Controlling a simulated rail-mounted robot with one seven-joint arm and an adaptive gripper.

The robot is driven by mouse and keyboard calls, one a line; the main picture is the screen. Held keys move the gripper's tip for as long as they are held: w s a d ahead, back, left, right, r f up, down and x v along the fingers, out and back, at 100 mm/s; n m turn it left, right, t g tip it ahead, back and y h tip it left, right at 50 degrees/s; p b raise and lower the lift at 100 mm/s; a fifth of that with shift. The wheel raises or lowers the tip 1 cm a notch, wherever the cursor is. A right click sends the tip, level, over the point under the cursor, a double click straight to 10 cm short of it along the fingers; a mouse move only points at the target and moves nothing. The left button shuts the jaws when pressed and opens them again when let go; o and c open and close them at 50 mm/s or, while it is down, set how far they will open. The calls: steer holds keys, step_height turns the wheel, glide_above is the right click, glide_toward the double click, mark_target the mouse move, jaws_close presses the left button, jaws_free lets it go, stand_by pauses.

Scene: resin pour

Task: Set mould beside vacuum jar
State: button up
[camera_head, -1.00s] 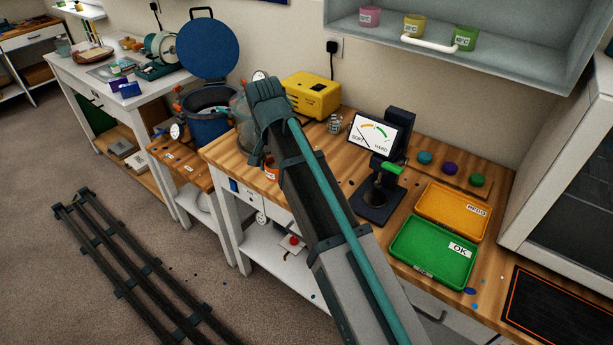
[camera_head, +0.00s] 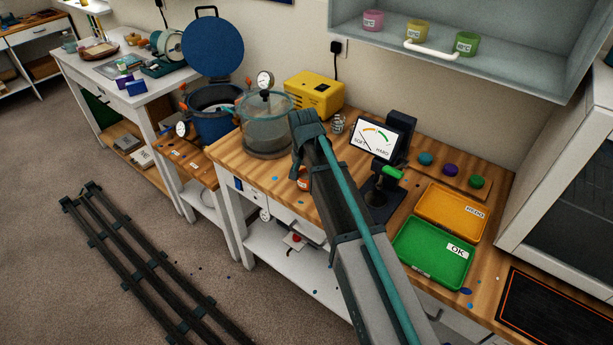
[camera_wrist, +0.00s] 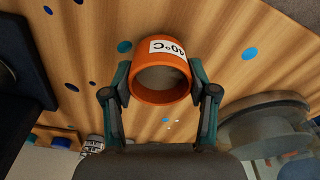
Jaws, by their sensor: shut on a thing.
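The orange round mould (camera_wrist: 160,96) with a white "40°C" label is between the two fingers of my gripper (camera_wrist: 160,80) in the wrist view. The fingers are shut on its sides. In the head view a small part of the mould (camera_head: 304,184) shows beside my arm, over the front part of the wooden bench; my fingers are mostly hidden there. The clear vacuum jar (camera_head: 267,133) with a teal rim and a gauge stands to the left of the mould, apart from it. Its base also shows at right in the wrist view (camera_wrist: 265,122). I cannot tell whether the mould touches the bench.
A yellow pump (camera_head: 314,94) stands behind the jar, and a blue pot (camera_head: 213,118) stands to its left. The hardness tester (camera_head: 381,165), orange tray (camera_head: 450,210) and green tray (camera_head: 432,255) are to the right. Bare bench (camera_head: 240,160) lies in front of the jar.

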steer(key=shift+f, duration=0.45)
steer(key=shift+f, duration=0.1)
steer(key=o, duration=1.2)
step_height(320, 180, up, 12)
steer(key=s+b, duration=0.1)
steer(key=b, duration=0.1)
steer(key=shift+s+a, duration=0.2)
steer(key=shift+s, duration=0.05)
